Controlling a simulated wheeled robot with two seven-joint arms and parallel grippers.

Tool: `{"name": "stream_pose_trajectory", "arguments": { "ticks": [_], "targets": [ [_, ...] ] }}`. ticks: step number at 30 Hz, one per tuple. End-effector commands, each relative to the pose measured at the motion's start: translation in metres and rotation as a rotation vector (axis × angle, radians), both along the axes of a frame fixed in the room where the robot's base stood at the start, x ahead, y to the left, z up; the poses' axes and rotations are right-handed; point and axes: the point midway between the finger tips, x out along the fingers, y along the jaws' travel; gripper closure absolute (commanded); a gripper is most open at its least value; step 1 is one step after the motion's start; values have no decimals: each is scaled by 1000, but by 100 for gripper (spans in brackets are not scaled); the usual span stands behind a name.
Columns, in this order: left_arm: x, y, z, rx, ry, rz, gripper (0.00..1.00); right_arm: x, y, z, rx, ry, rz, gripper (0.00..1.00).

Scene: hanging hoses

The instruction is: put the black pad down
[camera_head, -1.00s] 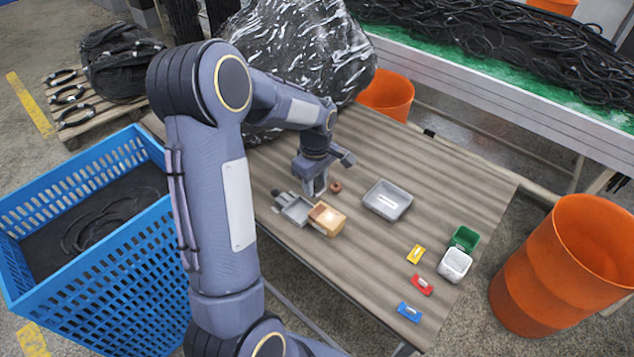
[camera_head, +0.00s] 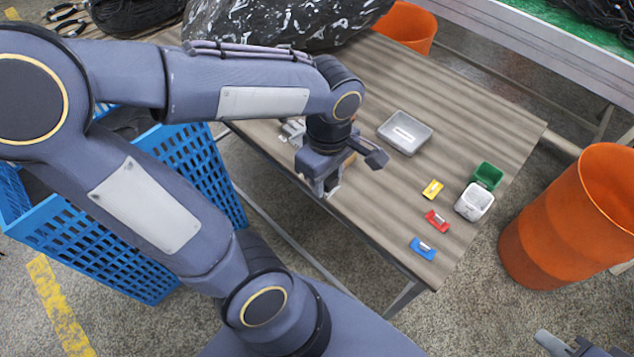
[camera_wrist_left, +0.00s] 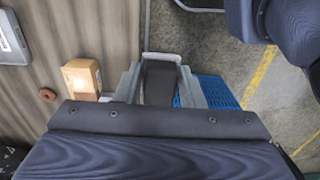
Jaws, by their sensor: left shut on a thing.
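In the left wrist view the black pad (camera_wrist_left: 158,84) shows as a dark piece between the two grey fingers of my left gripper (camera_wrist_left: 159,92), which is shut on it.
A grey tray (camera_head: 405,132), small coloured pieces and two small bins are further right. A blue crate (camera_head: 130,225) stands left, an orange barrel (camera_head: 565,215) right.

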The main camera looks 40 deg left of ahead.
Motion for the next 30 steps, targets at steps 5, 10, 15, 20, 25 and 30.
{"name": "stream_pose_trajectory", "arguments": {
  "ticks": [5,10,15,20,25,30],
  "targets": [
    [-21,-3,-11,11,-2,1,86,0,0,-11,0,0,0,80],
    [1,16,-26,12,3,6,86,0,0,-13,0,0,0,80],
    [34,44,-45,13,4,6,86,0,0,-16,0,0,0,80],
    [57,64,-73,15,5,3,86,0,0,-22,0,-1,0,80],
    [72,75,-94,13,1,2,86,0,0,-25,0,0,0,80],
    [79,81,-103,13,-1,0,86,0,0,-27,0,0,0,80]
  ]
}}
